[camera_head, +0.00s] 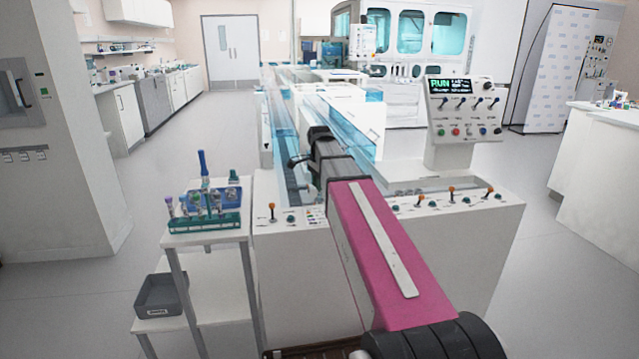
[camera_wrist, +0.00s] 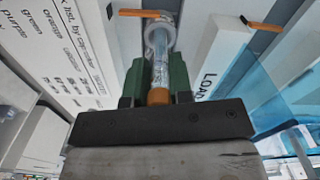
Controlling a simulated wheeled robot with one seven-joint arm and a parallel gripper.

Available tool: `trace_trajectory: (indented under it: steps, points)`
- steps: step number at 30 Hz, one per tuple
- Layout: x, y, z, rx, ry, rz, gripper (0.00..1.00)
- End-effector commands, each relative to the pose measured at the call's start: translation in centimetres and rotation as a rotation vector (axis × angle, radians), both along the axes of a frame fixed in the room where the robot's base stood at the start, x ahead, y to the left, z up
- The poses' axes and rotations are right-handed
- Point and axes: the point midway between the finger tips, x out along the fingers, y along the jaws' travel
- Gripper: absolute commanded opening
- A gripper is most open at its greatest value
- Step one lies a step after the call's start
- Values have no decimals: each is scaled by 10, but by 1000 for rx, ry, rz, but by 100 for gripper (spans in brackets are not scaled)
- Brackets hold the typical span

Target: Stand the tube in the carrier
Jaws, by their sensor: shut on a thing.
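In the wrist view, my gripper (camera_wrist: 159,62) has two green fingers shut on a clear tube (camera_wrist: 159,74) with an orange-brown cap (camera_wrist: 158,97). The cap is near the palm and the tube points away from it. A pale round ring (camera_wrist: 151,28), which looks like the carrier, surrounds the tube's far end in the picture. I cannot tell whether the tube is inside it or only in line with it. In the head view, my pink arm reaches over the track (camera_head: 284,125); the fingers, tube and carrier are hidden there.
Orange bars (camera_wrist: 142,13) lie near the ring. A white panel marked LOAD (camera_wrist: 212,65) is right of the fingers. A control box (camera_head: 461,118) reading RUN stands right of my arm. A green tube rack (camera_head: 205,222) stands on the left cart, above a grey bin (camera_head: 160,296).

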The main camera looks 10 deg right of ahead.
Motion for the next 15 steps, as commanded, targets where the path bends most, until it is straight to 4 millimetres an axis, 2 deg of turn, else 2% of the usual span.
trace_trajectory:
  steps: [7, 8, 10, 15]
  points:
    - [0, 0, -1, 0, 0, 0, 7]
    - [0, 0, -1, 0, 0, 0, 27]
    - [0, 0, -1, 0, 0, 0, 50]
    - [0, 0, -1, 0, 0, 0, 50]
